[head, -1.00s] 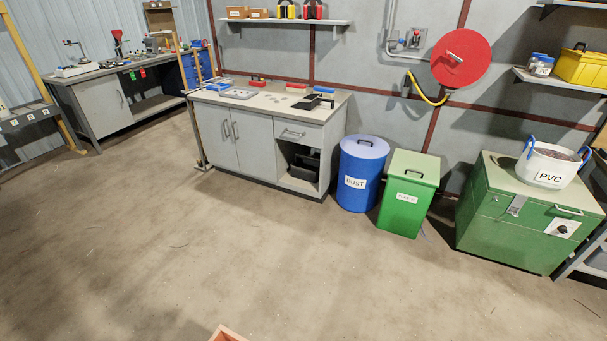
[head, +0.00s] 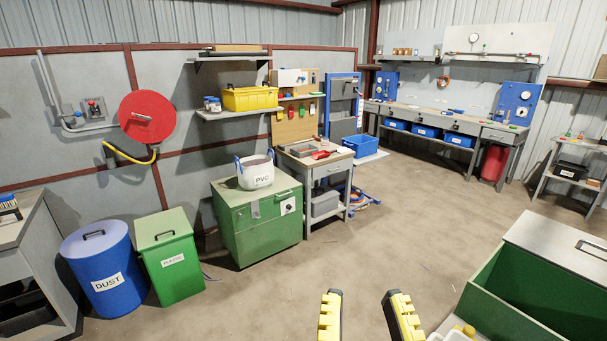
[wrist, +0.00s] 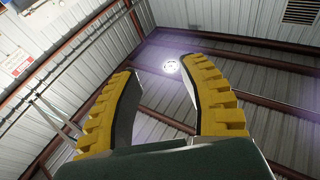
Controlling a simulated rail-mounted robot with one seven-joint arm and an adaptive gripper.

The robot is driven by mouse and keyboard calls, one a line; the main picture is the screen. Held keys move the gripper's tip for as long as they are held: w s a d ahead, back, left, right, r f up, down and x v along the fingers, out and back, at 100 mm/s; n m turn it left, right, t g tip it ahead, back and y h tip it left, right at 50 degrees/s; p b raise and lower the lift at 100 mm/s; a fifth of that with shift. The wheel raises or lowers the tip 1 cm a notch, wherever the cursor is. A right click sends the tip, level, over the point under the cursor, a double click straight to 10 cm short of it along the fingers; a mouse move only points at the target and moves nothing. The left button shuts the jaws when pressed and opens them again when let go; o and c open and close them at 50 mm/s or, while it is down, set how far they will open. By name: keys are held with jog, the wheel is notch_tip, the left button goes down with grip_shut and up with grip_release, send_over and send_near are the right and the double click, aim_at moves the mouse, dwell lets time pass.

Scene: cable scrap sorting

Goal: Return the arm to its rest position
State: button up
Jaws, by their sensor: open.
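My gripper (head: 367,298) shows at the bottom of the head view, right of centre. Its two yellow ribbed fingers stand apart with nothing between them. In the wrist view, my gripper (wrist: 165,88) points up toward the roof, and the gap between its fingers is empty. The fingers touch nothing in either view. The rest of my arm is outside the head view.
An open green box (head: 497,290) with a grey lid is close by at lower right. A green chest (head: 250,228) carries a white PVC bag (head: 257,174). Blue DUST (head: 104,270) and green PLASTIC (head: 169,258) bins stand left. The middle floor (head: 400,220) is mostly clear.

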notch_tip(320, 180, up, 40)
jog(key=s+d+p, duration=0.1)
jog(key=p, duration=3.7)
jog(key=shift+d+r+t+h, duration=0.25)
jog(key=shift+t+h, duration=0.15)
